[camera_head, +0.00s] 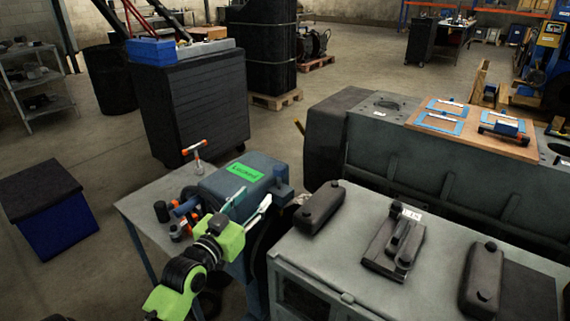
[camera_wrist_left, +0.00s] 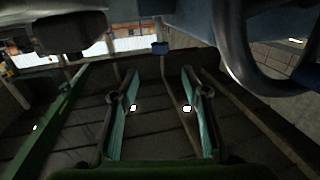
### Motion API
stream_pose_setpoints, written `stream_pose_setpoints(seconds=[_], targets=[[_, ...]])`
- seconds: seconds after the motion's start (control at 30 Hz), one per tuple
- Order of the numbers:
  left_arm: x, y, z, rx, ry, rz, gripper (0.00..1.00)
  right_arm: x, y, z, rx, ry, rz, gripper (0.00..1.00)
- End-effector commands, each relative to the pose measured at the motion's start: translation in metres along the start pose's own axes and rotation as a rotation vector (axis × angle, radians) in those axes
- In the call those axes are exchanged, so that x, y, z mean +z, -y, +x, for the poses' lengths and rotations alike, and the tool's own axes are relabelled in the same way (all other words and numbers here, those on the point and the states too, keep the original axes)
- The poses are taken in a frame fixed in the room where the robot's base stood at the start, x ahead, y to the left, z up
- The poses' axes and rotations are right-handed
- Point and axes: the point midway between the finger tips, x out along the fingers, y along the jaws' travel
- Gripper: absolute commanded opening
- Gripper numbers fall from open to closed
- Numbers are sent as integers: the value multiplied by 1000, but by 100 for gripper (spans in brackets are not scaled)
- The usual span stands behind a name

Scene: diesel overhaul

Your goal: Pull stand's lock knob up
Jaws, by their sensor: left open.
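My right gripper is not in view.
A T-handled tool with orange ends (camera_head: 195,151) and dark cylindrical parts (camera_head: 162,211) are on the grey table (camera_head: 138,205). A grey bench with dark covers (camera_head: 320,206) is close on the right. A large engine block (camera_head: 410,165) stands behind it.

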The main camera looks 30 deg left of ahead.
Motion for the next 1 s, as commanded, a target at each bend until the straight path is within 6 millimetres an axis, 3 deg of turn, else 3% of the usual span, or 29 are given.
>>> stream_pose_setpoints(seconds=[0.23,0.47,0.7,1.0], targets=[[-1,0,19,-1,-1,-1,42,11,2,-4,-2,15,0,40],[-2,0,67,-1,-1,-1,42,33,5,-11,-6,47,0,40],[-1,0,113,-1,0,-2,42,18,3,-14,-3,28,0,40],[1,0,137,0,2,0,42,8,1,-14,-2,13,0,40]])
